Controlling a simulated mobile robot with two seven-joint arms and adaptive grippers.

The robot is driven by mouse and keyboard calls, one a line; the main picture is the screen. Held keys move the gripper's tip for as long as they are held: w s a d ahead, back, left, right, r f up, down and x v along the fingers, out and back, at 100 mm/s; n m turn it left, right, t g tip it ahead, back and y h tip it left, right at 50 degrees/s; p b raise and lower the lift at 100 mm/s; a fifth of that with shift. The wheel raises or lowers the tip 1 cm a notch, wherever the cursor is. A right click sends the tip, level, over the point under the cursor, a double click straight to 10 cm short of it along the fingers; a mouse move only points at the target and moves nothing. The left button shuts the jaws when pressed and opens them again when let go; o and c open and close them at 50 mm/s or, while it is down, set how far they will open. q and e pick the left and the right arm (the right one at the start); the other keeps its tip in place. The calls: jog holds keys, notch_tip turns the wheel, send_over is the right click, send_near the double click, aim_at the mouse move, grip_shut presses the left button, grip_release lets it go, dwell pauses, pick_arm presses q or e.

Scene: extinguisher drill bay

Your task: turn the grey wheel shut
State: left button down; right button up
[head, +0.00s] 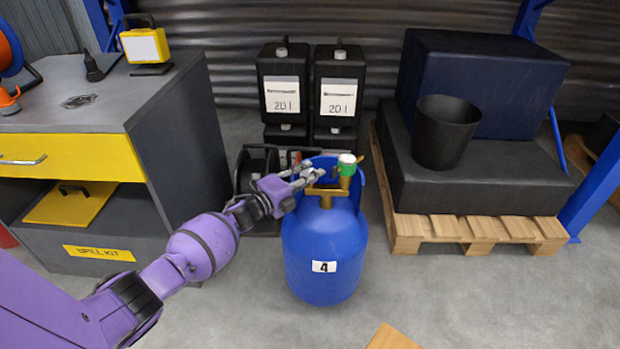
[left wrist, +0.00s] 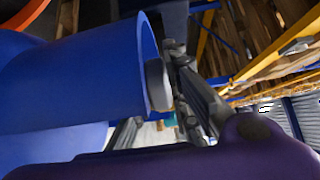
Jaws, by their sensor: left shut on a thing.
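A blue gas cylinder (head: 324,254) marked 4 stands upright on the floor, with a blue collar around its top. A brass valve (head: 326,192) and a green-and-white cap (head: 347,160) sit on top. My left gripper (head: 311,173) reaches in from the left to the valve and is shut on the grey wheel. In the head view the fingers mostly hide the wheel. In the left wrist view the grey wheel (left wrist: 158,84) shows edge-on between the fingers, beside the blue collar. My right gripper is not in view.
A grey workbench (head: 165,150) with a yellow drawer (head: 70,157) stands at left. Black canisters (head: 284,85) stand behind the cylinder. A wooden pallet (head: 470,228) with dark blocks and a black bucket (head: 444,130) is at right. The floor in front is mostly clear.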

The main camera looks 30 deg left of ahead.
pick_arm(q)
jog(key=shift+m+h, duration=0.3)
jog(key=shift+h, duration=0.2)
jog(key=c, duration=2)
grip_release()
jog(key=v, duration=1.2)
jog(key=shift+d+r, duration=0.1)
jog(key=shift+r, duration=0.05)
